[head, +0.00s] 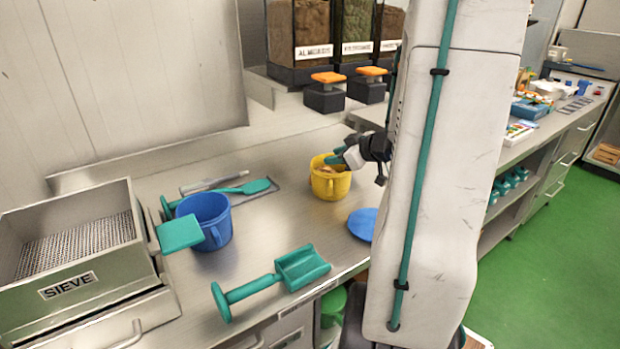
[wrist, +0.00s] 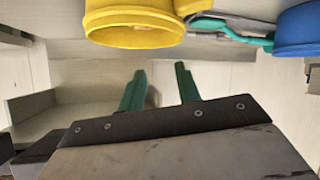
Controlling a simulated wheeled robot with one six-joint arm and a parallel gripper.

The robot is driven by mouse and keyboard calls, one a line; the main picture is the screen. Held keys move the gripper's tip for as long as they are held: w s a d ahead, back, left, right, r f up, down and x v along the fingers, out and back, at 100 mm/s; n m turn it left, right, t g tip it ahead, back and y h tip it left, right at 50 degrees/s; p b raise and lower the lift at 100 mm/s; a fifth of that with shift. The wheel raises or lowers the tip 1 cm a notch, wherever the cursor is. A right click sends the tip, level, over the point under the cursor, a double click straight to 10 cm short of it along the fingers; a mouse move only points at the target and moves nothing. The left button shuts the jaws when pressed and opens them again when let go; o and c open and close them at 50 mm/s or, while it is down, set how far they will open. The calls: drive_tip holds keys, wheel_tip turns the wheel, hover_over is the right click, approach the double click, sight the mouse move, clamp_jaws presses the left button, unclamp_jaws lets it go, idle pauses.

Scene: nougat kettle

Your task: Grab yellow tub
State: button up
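The yellow tub (head: 329,187) stands upright on the steel counter, with something brownish showing inside its rim. In the wrist view the yellow tub (wrist: 135,25) is at the top edge, beyond the fingertips and cut off by the frame. My gripper (head: 340,157) is at the tub's upper right in the head view, its teal fingers overlapping the rim there. In the wrist view my gripper (wrist: 160,80) has its two green fingers apart with nothing between them. I cannot tell whether a finger touches the tub.
A blue tub (head: 205,220) with a teal scoop stands left of the yellow tub. A blue disc (head: 363,223) lies to its right, partly behind my arm. A teal scoop (head: 275,280) lies in front. A sieve box (head: 75,250) is far left. Dispensers (head: 335,40) stand behind.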

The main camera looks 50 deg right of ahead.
sight(325, 174)
drive_tip(key=s+f+y, duration=0.2)
drive_tip(key=s+y, duration=0.1)
drive_tip(key=s, duration=0.1)
drive_tip(key=shift+t, duration=0.5)
drive_tip(key=x, duration=0.5)
drive_tip(key=f+x, duration=0.1)
drive_tip(key=x, duration=0.1)
drive_tip(key=shift+a, duration=0.4)
clamp_jaws()
drive_tip(key=shift+a+f, duration=0.1)
drive_tip(key=shift+f, duration=0.05)
